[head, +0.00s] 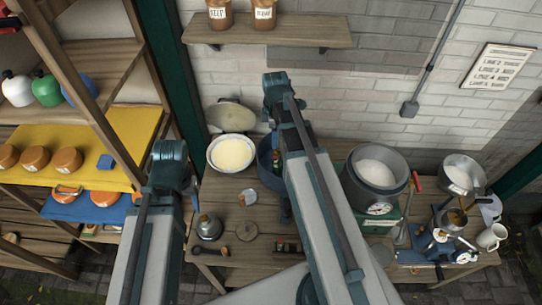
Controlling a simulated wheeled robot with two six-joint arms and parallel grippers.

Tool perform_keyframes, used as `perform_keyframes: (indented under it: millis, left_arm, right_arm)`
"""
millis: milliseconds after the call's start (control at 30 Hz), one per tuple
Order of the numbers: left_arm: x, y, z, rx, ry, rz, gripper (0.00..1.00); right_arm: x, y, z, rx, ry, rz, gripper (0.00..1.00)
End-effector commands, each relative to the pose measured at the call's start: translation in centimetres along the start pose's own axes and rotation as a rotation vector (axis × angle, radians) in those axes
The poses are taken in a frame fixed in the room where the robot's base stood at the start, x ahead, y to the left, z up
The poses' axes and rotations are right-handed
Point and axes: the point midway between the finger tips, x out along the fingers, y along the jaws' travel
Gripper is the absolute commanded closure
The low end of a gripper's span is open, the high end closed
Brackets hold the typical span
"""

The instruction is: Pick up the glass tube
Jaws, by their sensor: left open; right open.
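I cannot make out a glass tube for certain. My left arm rises at the lower left to a blue joint beside the shelf. My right arm rises across the middle of the bench to a blue joint above it. I cannot see the fingertips of either gripper; both seem hidden behind my arms. My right arm also hides part of the bench.
A large pot (374,178) on a green scale and a metal pan (463,175) stand right. A wooden shelf unit (102,55) stands left.

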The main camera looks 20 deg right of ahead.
Motion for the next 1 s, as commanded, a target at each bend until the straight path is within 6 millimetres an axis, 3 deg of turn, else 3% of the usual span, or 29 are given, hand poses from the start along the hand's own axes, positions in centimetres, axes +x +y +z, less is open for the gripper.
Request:
perform_keyframes:
  millis: [367,833,1000]
  left_arm:
    - [1.1,0.1,0.0,0.0,0.0,0.0,0.44]
    - [7.3,0.7,-0.4,0.007,0.001,-0.002,0.44]
    - [8.7,0.8,-0.5,0.011,0.001,-0.003,0.44]
  right_arm:
    - [1.1,0.0,0.0,0.0,0.0,0.0,0.38]
    - [7.3,-0.1,0.1,0.0,0.0,0.0,0.38]
    - [8.7,-0.1,0.1,0.0,0.0,0.0,0.38]
